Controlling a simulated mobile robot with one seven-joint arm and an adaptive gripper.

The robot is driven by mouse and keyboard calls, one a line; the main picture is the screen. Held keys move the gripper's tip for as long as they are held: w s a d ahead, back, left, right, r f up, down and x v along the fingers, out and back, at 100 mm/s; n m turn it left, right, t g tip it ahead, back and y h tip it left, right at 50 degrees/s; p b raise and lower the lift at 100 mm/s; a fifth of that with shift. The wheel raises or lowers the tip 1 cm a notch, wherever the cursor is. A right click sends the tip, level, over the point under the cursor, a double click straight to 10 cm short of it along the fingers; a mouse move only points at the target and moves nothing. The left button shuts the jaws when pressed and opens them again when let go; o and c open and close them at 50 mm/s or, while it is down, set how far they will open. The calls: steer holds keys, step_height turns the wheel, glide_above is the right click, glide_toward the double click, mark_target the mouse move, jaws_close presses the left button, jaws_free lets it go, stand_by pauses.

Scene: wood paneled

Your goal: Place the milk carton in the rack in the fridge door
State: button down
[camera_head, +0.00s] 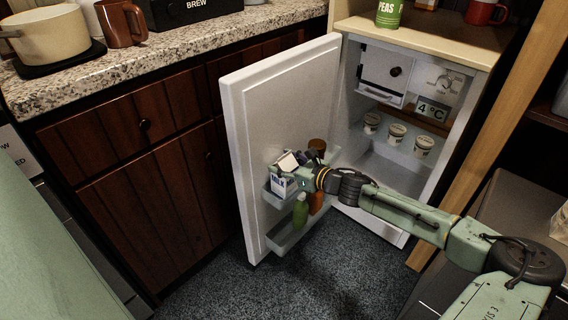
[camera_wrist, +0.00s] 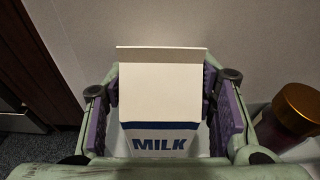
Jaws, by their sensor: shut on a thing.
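The milk carton (camera_head: 284,180) is white and blue with a gabled top. In the wrist view the carton (camera_wrist: 160,92) stands between my gripper's two purple-padded fingers, its MILK label facing my wrist. My gripper (camera_wrist: 165,115) is shut on it. In the head view my gripper (camera_head: 290,166) is at the open fridge door (camera_head: 262,110), over the upper door rack (camera_head: 270,196). The carton appears upright at this rack, close to the door's inner face. Whether its base touches the rack floor is hidden.
A brown-lidded jar (camera_head: 317,145) stands right of the carton; it also shows in the wrist view (camera_wrist: 298,108). The lower door rack (camera_head: 285,238) holds a green bottle (camera_head: 300,210) and an orange bottle (camera_head: 316,202). Several white tubs (camera_head: 397,134) stand on the fridge shelf.

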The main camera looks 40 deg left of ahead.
steer(key=shift+f, duration=0.1)
steer(key=c, duration=0.6)
jaws_free()
steer(key=shift+f, duration=0.15)
steer(key=o, duration=0.3)
steer(key=shift+d, duration=0.1)
steer(key=v, duration=1.2)
steer(key=shift+s, duration=0.1)
